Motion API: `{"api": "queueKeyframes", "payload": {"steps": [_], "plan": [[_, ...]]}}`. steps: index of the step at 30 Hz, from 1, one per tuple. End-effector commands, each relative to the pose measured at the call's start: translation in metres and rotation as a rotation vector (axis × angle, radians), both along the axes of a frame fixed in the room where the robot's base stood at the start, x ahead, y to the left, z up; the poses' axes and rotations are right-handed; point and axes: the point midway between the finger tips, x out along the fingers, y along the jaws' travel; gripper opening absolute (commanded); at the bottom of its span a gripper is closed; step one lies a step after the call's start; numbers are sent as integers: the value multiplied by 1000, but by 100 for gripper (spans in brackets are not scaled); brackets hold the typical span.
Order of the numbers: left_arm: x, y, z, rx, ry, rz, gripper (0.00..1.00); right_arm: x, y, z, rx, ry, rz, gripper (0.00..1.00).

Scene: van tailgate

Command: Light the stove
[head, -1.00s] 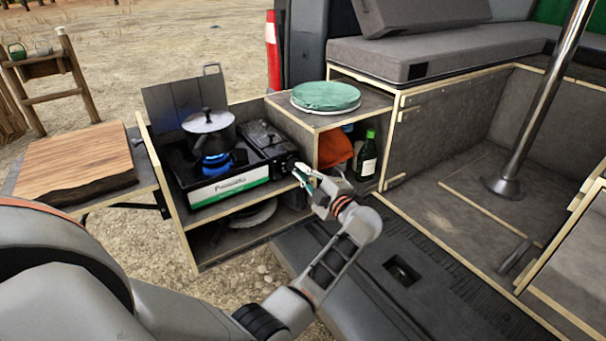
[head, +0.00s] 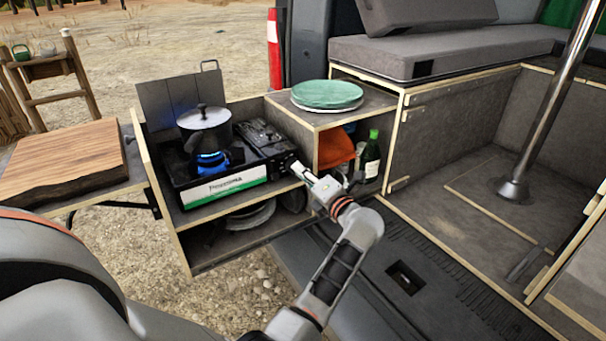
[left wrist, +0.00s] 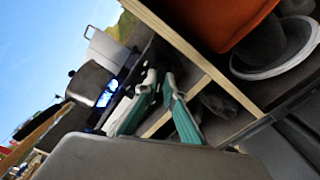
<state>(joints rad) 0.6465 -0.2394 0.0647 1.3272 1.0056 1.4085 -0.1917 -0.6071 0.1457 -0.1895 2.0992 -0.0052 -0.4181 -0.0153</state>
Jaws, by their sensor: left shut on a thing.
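The portable gas stove (head: 228,187) sits on the pull-out wooden shelf; its green-and-white front panel faces me. A blue flame (head: 212,160) burns at its burner, and also shows in the left wrist view (left wrist: 110,92). A dark pot with a lid (head: 206,130) stands over the flame. My left gripper (head: 299,170) is at the right end of the stove's front, where the control knob is. Its teal fingers (left wrist: 160,82) are closed on the knob, which they mostly hide. My right gripper is in neither view.
A wooden board (head: 62,163) lies left of the stove. To the right, a cubby holds an orange item (head: 333,150) and a green bottle (head: 371,158), with a green-topped plate stack (head: 327,95) above. A metal pole (head: 545,110) stands farther right.

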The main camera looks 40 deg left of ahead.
Motion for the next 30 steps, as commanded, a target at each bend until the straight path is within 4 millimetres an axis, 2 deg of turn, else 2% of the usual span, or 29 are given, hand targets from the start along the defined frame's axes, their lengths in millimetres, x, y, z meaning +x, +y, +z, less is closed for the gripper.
{"api": "queueKeyframes", "payload": {"steps": [9,24,25,26,27,30], "plan": [[0,0,-2,-42,-95,0,0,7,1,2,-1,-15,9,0],[0,-1,-1,-49,-111,0,0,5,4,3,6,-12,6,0],[0,-1,-1,-48,-111,0,14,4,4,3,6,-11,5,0],[0,-1,-1,-48,-111,0,22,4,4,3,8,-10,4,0],[0,0,-1,-48,-111,0,26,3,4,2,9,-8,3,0],[0,0,-1,-48,-111,0,26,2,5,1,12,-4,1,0]]}}
